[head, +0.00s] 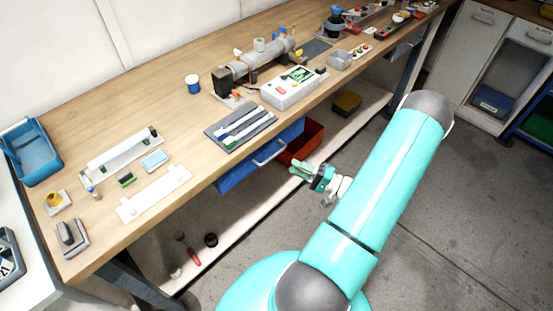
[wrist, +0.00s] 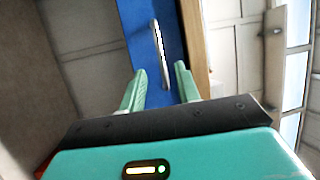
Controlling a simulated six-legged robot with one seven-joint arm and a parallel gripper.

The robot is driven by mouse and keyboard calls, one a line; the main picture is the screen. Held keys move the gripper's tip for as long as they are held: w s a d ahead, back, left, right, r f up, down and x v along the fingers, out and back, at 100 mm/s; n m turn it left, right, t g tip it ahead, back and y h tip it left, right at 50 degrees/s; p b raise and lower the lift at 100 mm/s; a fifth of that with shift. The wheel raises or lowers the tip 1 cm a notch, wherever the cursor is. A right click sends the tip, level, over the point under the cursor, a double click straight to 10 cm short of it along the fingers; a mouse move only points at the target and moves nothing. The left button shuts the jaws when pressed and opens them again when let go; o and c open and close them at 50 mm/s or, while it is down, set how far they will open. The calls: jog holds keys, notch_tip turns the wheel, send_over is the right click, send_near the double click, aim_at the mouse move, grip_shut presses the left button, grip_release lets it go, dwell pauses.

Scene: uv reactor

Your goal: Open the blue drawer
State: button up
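The blue drawer (head: 236,177) is under the front edge of the workbench. A pale bar handle (head: 270,152) is on its front face, and the drawer looks closed or nearly so. In the wrist view the blue drawer front (wrist: 142,42) stands on end, with the silver handle (wrist: 160,55) running lengthwise ahead of the fingers. My gripper (head: 301,169) is in front of the bench, to the right of and a little below the handle. In the wrist view my gripper (wrist: 160,86) is open, its two green fingers apart with nothing visibly held between them.
The wooden benchtop (head: 105,212) above carries a white control box (head: 293,89) and a grey tray (head: 240,127). The grey floor (head: 450,200) is clear to the right.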

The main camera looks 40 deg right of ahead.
jog(key=x, duration=0.7)
jog(key=shift+w+a, duration=0.2)
jog(key=shift+w, duration=0.15)
jog(key=shift+r, duration=0.1)
grip_shut()
